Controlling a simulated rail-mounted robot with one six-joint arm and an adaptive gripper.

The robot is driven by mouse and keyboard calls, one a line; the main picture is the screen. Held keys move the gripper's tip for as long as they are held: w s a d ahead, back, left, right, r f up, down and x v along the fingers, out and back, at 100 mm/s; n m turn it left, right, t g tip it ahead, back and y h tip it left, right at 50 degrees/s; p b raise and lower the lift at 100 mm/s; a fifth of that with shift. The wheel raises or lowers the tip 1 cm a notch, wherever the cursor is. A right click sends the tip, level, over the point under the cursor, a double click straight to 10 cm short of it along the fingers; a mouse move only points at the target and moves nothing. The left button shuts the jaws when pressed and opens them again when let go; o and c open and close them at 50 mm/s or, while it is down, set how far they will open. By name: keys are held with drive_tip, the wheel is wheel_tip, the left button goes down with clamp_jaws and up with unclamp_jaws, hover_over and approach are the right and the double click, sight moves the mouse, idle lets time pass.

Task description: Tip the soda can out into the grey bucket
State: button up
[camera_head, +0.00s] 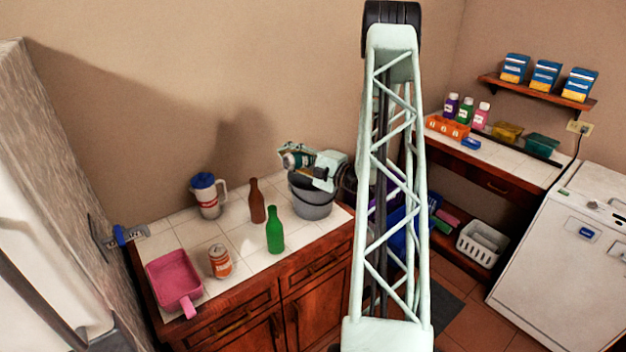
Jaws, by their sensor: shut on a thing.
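The grey bucket (313,204) stands at the right end of the white tiled counter. My gripper (298,160) is over the bucket's rim, reaching left from the arm. It is shut on a small can-like thing (290,160) that lies roughly sideways. The jaws hide much of it, and I cannot tell for sure that it is the soda can. Its pale end points left. An orange can (220,262) with a white label band stands upright at the counter's front, apart from my gripper. The inside of the bucket is mostly hidden.
A green bottle (275,231) and a brown bottle (257,202) stand left of the bucket. A white jug (208,196) with a blue lid is farther left.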

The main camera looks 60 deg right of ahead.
drive_tip(key=shift+a+f+n+g+b, duration=0.2)
drive_tip(key=shift+f+n+b, duration=0.35)
drive_tip(key=shift+n+b, duration=0.55)
drive_tip(key=shift+a+f+n+g+b, duration=0.1)
drive_tip(key=shift+f+n+g+b, duration=0.2)
drive_tip(key=shift+f+n+b, duration=0.75)
drive_tip(key=shift+r+b, duration=0.6)
drive_tip(key=shift+b, duration=0.05)
drive_tip(key=shift+w+a+n+g+h+b, duration=0.1)
drive_tip(key=shift+n+g+h+b, duration=0.5)
drive_tip(key=shift+n+b, duration=1.3)
drive_tip(key=shift+n+g+h+b, duration=0.55)
drive_tip(key=shift+n+b, duration=1)
drive_tip(key=shift+b, duration=0.5)
drive_tip(key=shift+w+a+f+n+g+h+b, duration=0.1)
drive_tip(key=shift+a+f+n+g+h+b, duration=0.45)
drive_tip(key=shift+b, duration=1.15)
drive_tip(key=shift+a+r+n+b, duration=0.15)
drive_tip(key=shift+r+n+b, duration=0.55)
drive_tip(key=shift+b, duration=0.65)
